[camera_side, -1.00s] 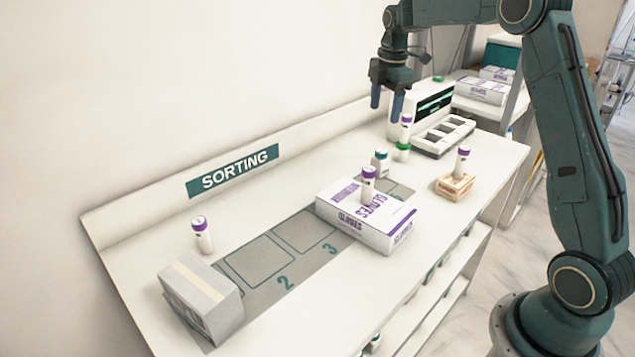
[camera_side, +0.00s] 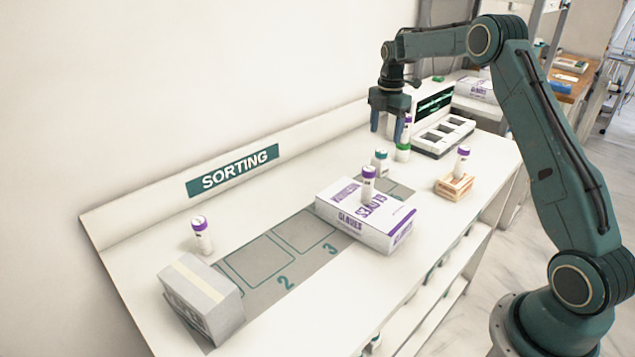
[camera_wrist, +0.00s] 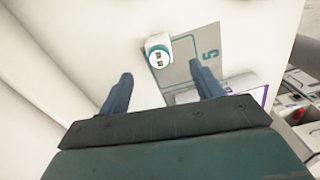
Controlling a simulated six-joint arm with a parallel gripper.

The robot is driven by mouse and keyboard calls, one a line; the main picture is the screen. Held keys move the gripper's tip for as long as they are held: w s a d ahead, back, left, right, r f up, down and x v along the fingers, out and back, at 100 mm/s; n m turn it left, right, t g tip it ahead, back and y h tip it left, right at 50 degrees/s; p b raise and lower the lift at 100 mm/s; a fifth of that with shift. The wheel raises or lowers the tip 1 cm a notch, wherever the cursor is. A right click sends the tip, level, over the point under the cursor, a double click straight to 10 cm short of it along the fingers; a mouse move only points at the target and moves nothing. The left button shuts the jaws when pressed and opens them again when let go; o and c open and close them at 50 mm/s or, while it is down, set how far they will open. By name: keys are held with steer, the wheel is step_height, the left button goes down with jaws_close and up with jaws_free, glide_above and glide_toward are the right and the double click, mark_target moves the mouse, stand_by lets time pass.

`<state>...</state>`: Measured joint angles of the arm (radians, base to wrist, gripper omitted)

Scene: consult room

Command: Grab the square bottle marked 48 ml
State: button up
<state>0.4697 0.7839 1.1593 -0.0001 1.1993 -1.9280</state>
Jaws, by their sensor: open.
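A small white square bottle with a teal cap (camera_side: 380,162) stands upright on the bench, behind the gloves box. In the wrist view the square bottle (camera_wrist: 158,52) shows from above, beside a grey strip marked 5, with small dark marks on its cap top. I cannot read a 48 ml mark in either view. My gripper (camera_side: 387,131) is open and empty, pointing down above the bench near the bottle. In the wrist view the bottle lies ahead of the gap between my open fingers (camera_wrist: 160,72), not between them.
A green-capped container (camera_side: 402,154) stands right of the bottle, near a white rack (camera_side: 436,143). Another purple-capped tube (camera_side: 462,160) stands on a small box (camera_side: 453,188). A grey box (camera_side: 200,300) sits front left.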

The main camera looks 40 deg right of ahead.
mark_target(383, 151)
steer(key=shift+f, duration=2.95)
steer(key=shift+f, duration=0.1)
steer(key=shift+w+a+f, duration=0.1)
steer(key=shift+a+f, duration=0.05)
steer(key=shift+f, duration=2.3)
steer(key=shift+c, duration=0.3)
steer(key=c, duration=1)
